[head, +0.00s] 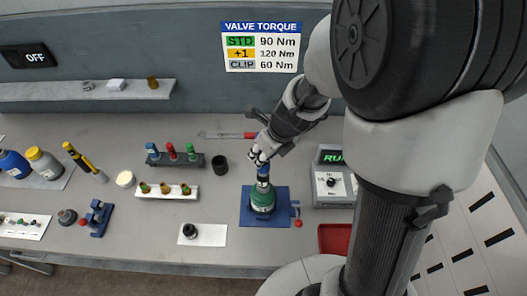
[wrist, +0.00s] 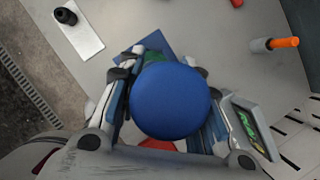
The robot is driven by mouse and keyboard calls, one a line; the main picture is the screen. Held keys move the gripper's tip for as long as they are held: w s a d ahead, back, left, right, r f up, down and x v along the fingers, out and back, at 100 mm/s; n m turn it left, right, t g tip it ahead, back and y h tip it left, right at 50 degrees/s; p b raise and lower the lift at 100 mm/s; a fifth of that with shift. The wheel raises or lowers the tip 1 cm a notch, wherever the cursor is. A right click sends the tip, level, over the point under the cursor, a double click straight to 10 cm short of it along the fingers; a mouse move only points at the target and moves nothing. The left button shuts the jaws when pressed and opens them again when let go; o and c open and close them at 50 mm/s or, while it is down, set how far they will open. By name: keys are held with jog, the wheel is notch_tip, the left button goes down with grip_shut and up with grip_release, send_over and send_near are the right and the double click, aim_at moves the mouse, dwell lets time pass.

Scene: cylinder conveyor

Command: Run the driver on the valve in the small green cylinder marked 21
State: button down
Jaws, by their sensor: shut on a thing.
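The green cylinder (head: 262,200) stands upright on the blue mat (head: 250,216) near the front of the bench. I cannot read a number on it. My gripper (head: 262,160) is above it, shut on the blue driver (head: 263,178). The driver is upright, and its lower end meets the top of the cylinder; whether it is seated on the valve is hidden. In the wrist view, the round blue top of the driver (wrist: 171,100) fills the space between the fingers of my gripper (wrist: 170,105) and hides most of the cylinder.
A control box (head: 333,183) with a green "RUN" display stands right of the cylinder, with a red tray (head: 335,238) in front. A white mat (head: 210,236) with a black part lies left. Racks (head: 172,158) and a black cup (head: 220,165) stand behind left. A torque sign (head: 261,47) hangs behind.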

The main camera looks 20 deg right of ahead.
jog(key=shift+r+p, duration=0.1)
jog(key=shift+p, duration=0.2)
notch_tip(320, 180, up, 6)
jog(key=p, duration=0.6)
jog(key=shift+w, duration=0.1)
dwell(1.3)
